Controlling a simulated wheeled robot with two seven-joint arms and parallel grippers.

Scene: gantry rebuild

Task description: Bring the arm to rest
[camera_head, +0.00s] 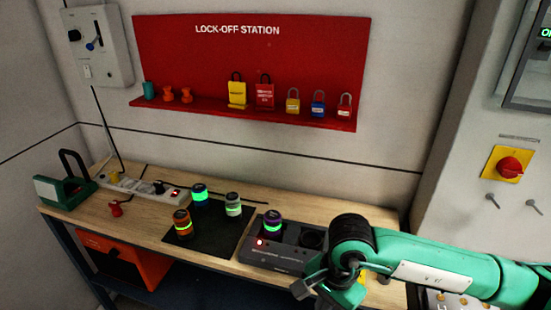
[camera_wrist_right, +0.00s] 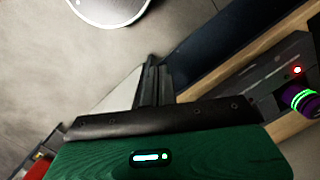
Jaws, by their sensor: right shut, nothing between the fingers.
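My right arm comes in from the right in the head view, and its gripper (camera_head: 312,288) hangs low at the front edge of the workbench (camera_head: 150,196). In the right wrist view the fingers of this gripper (camera_wrist_right: 152,78) are together with nothing between them, above the grey floor. A dark charging base (camera_head: 290,262) with a red light stands just behind the gripper; a purple canister with a green band (camera_head: 272,222) sits in its left socket. The right socket looks empty. The purple canister also shows at the right of the wrist view (camera_wrist_right: 300,98). My left gripper is not in view.
A black mat (camera_head: 208,242) carries several banded canisters. A power strip (camera_head: 135,187) and a green device (camera_head: 62,190) are at the left. A red lock-off board (camera_head: 200,60) with padlocks is on the wall. A red rotary switch (camera_head: 509,167) is at right.

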